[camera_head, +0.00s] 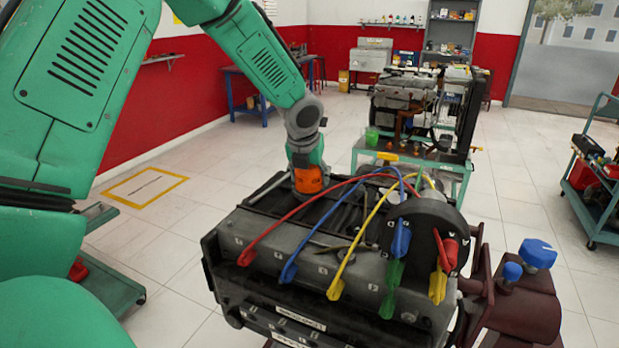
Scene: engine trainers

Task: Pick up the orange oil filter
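My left arm comes in from the left and reaches down to the far side of the engine block (330,268). At its lower end, an orange part (310,180) sits directly below the green wrist. I cannot tell whether this is the oil filter or part of my wrist. The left gripper (307,193) is at the engine's far edge, and its fingers are hidden or too small to make out. No other clearly separate orange filter shows. My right gripper is not in view.
Red, blue, yellow and green cables (345,262) arch over the engine top beside the wrist. A dark red stand (520,308) with blue knobs is at the right. Another engine on a green cart (410,160) stands behind. A tool trolley (597,190) is far right. Tiled floor between is clear.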

